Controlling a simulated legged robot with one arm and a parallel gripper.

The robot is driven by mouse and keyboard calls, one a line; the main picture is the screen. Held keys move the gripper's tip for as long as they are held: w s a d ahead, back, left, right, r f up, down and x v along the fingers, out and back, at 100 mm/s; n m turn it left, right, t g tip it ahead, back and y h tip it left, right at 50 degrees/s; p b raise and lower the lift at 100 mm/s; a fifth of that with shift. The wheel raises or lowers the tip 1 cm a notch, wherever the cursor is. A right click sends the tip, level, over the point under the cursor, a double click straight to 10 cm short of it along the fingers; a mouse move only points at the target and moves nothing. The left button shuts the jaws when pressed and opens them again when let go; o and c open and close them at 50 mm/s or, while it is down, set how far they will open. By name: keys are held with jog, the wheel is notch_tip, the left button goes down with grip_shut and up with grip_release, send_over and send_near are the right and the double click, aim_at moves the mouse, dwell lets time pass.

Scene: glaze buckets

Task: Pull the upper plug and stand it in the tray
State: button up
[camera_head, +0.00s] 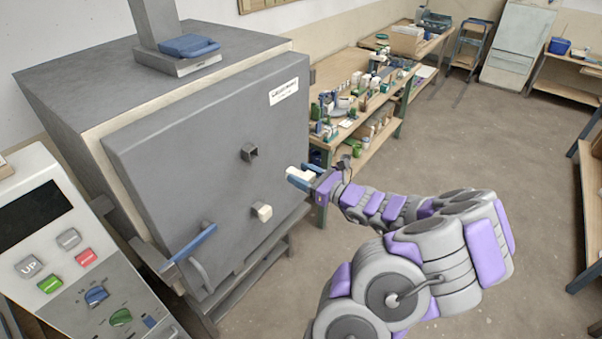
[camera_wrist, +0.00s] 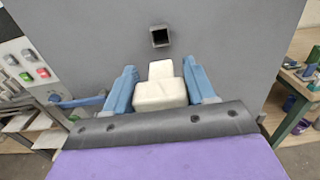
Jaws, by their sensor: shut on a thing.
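The upper plug, a cream-white stepped block (camera_head: 298,174), is between the blue fingers of my gripper (camera_head: 304,178), clear of the kiln door (camera_head: 190,150). In the wrist view the plug (camera_wrist: 160,93) sits between both fingers, its narrower end toward the door. The upper port (camera_head: 249,153) is an open dark square hole, and it also shows in the wrist view (camera_wrist: 159,36). The lower plug (camera_head: 262,212) sits in the door below it. My gripper is to the right of both and shut on the upper plug. I cannot make out the tray for certain.
A blue flat piece (camera_head: 188,46) lies on a grey base on the kiln top. A blue door handle (camera_head: 194,243) sticks out at lower left, beside the control panel (camera_head: 70,245). A cluttered workbench (camera_head: 360,110) stands behind my gripper. The floor to the right is clear.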

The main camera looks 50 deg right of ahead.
jog(key=shift+s+d+p, duration=0.15)
jog(key=shift+s+p, duration=0.85)
jog(key=shift+s, duration=0.95)
jog(key=shift+s+d+p, duration=0.1)
jog(key=shift+s+p, duration=0.85)
jog(key=shift+s, duration=1)
jog(key=shift+w+r, duration=0.1)
jog(key=shift+w, duration=0.05)
